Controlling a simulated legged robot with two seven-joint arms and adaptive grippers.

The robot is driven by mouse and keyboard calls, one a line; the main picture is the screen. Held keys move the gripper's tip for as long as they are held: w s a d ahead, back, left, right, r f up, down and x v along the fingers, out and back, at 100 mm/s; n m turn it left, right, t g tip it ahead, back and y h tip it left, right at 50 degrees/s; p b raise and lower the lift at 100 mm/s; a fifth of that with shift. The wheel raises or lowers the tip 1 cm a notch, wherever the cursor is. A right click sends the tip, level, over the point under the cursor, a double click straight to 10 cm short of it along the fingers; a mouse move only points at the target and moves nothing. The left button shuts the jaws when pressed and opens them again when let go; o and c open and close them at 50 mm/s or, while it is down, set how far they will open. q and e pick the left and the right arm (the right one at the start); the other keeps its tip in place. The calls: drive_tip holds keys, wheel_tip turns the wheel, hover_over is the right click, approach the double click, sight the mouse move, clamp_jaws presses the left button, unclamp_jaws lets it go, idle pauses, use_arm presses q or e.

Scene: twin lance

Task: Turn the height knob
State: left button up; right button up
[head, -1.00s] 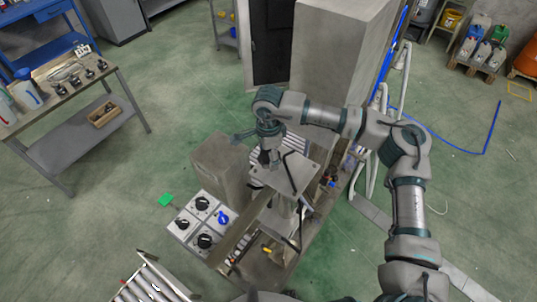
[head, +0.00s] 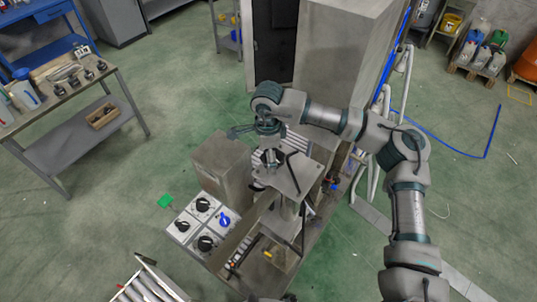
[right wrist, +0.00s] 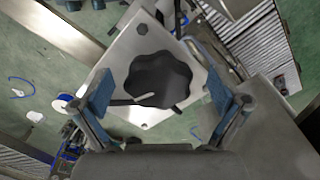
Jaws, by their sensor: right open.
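The height knob (right wrist: 158,78) is a dark, lobed knob on a pale metal plate (right wrist: 125,55) in the right wrist view. In the head view the knob (head: 269,158) shows as a dark shape on the plate (head: 292,176), below my right gripper (head: 266,134). My right gripper is open and appears apart from the knob. In the right wrist view its two blue-padded fingers (right wrist: 160,86) stand wide on either side of the knob, without visible contact. A thin lever lies across the knob's lower left. My left gripper is not in view.
A grey box (head: 221,165) stands left of the plate on the machine. A panel with black knobs and a blue knob (head: 224,219) is at its lower left. Roller conveyors (right wrist: 262,42) lie near the plate.

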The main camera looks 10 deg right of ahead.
drive_tip(key=shift+r, duration=0.25)
wheel_tip(320, 180, up, 11)
drive_tip(key=shift+a+r, duration=0.2)
drive_tip(key=shift+a, duration=0.1)
drive_tip(key=shift+w+d, duration=0.1)
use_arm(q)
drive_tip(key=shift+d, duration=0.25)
use_arm(e)
drive_tip(key=shift+d, duration=0.3)
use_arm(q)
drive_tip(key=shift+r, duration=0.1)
use_arm(e)
drive_tip(key=shift+f, duration=0.1)
